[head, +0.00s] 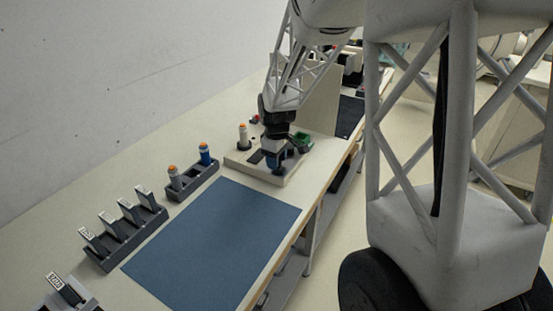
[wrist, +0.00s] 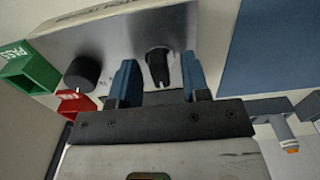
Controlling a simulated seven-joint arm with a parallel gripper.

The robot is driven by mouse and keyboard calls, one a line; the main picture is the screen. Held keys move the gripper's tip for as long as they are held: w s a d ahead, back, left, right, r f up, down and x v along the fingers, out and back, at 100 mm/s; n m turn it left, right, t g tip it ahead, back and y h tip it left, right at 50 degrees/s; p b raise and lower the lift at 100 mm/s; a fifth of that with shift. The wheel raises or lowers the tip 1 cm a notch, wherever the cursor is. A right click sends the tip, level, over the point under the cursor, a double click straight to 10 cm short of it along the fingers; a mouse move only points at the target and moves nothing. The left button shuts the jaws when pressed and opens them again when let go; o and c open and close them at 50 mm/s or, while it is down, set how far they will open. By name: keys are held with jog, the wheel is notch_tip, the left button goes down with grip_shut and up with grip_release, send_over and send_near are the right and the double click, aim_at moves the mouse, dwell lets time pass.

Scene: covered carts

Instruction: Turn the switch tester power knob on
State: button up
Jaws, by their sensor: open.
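The switch tester (wrist: 120,50) is a silver box with printed lettering on its panel. A black knob with a pointer ridge (wrist: 158,68) stands on it, and a round black knob (wrist: 82,73) is to the left. I cannot read which one is marked power. My gripper (wrist: 159,63) is open, its blue fingers on either side of the pointer knob, with gaps visible. In the head view my gripper (head: 277,160) is low over the tester (head: 245,164) and hides part of its top.
A green PASS bin (wrist: 30,70) and a red bin (wrist: 76,106) adjoin the tester. A blue mat (head: 212,240) lies clear in front. An upright panel (head: 318,108) stands behind.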

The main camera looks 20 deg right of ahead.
grip_shut()
